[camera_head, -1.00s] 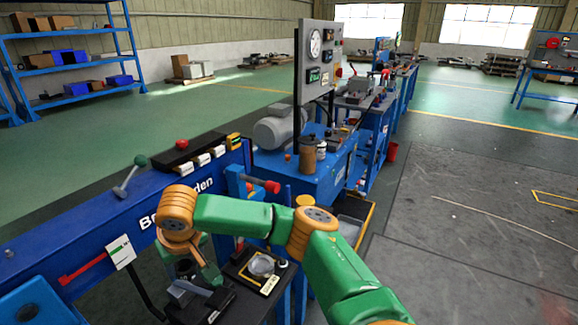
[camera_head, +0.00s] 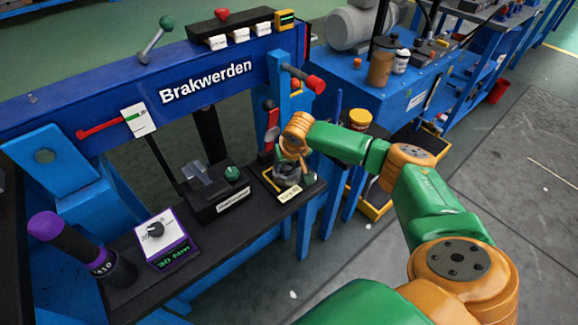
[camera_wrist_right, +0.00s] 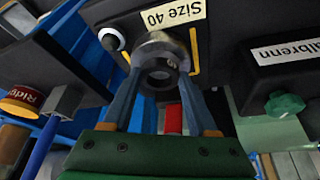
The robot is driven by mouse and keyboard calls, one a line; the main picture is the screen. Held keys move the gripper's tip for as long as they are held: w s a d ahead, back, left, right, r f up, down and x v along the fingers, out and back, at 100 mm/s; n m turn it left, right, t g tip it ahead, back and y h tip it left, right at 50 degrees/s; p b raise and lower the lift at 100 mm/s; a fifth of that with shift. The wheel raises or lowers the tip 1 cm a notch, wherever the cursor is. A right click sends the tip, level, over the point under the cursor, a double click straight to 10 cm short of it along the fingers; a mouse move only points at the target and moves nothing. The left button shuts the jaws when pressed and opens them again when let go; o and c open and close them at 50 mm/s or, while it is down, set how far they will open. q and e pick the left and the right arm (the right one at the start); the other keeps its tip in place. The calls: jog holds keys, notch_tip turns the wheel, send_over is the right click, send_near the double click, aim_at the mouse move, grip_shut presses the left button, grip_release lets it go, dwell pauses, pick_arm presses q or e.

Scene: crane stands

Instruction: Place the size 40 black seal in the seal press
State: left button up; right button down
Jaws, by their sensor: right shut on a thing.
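My right gripper (camera_head: 290,170) is low over the small black tray (camera_head: 306,190) with a yellow edge line and a "Size 40" label (camera_head: 289,195). In the right wrist view the fingers of my right gripper (camera_wrist_right: 162,80) are shut on a black ring, the seal (camera_wrist_right: 161,83). A grey round part (camera_wrist_right: 165,45) is right behind the seal; I cannot tell if they touch. A black-based device (camera_head: 215,210) with a grey clamp and green knob stands left of the tray; I cannot tell whether it is the seal press. My left gripper is not in view.
A blue frame marked "Brakwerden" (camera_head: 205,82) rises behind the bench. A red-tipped lever (camera_head: 316,85) juts out near my right wrist. A purple torque box (camera_head: 163,240) and a purple-capped cylinder (camera_head: 75,245) stand at the left. Dark bench surface (camera_head: 225,250) is clear in front.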

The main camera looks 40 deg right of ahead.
jog(key=shift+f, duration=0.25)
jog(key=shift+f, duration=0.35)
jog(key=shift+s+f, duration=0.1)
jog(key=shift+s, duration=0.05)
jog(key=shift+c, duration=0.9)
grip_release()
jog(key=shift+f, duration=0.1)
jog(key=p+v, duration=0.3)
jog(key=v, duration=1)
jog(key=shift+w, duration=0.4)
